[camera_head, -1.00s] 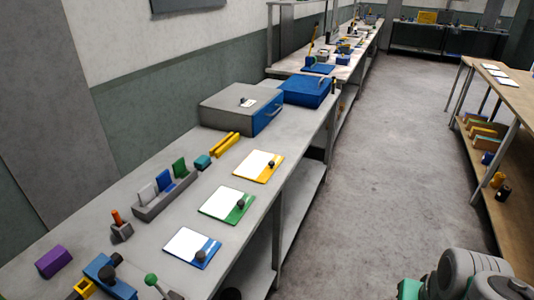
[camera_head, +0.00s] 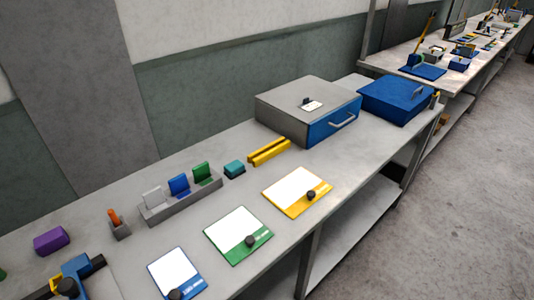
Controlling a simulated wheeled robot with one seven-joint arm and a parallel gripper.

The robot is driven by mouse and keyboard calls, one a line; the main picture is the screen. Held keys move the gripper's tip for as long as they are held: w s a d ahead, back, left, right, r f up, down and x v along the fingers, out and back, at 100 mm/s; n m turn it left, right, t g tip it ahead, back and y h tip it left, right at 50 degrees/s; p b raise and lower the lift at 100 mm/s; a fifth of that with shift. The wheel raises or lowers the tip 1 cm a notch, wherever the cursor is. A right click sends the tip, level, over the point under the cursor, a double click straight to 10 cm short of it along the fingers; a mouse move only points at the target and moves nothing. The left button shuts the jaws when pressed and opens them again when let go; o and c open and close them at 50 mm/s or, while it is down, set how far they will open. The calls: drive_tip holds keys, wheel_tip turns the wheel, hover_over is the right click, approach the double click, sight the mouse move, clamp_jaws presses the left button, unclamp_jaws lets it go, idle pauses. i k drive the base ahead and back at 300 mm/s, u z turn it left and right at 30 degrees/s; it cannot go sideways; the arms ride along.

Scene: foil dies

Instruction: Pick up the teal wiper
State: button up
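A small teal block, which looks like the teal wiper (camera_head: 234,169), lies on the grey workbench (camera_head: 330,190). It sits just right of the grey rack's right end and left of a pair of yellow bars. Nothing touches or covers it. My gripper is not in view.
A grey rack (camera_head: 182,207) holds white, blue and green pieces. Yellow bars (camera_head: 269,152), a grey box with a blue front (camera_head: 308,110) and a blue case (camera_head: 397,99) stand to the right. Blue, green (camera_head: 238,236) and yellow (camera_head: 297,191) boards lie along the front edge.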

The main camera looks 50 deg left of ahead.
sight(235, 169)
drive_tip(key=i, duration=0.4)
drive_tip(key=u, duration=3.15)
drive_tip(key=i, duration=0.5)
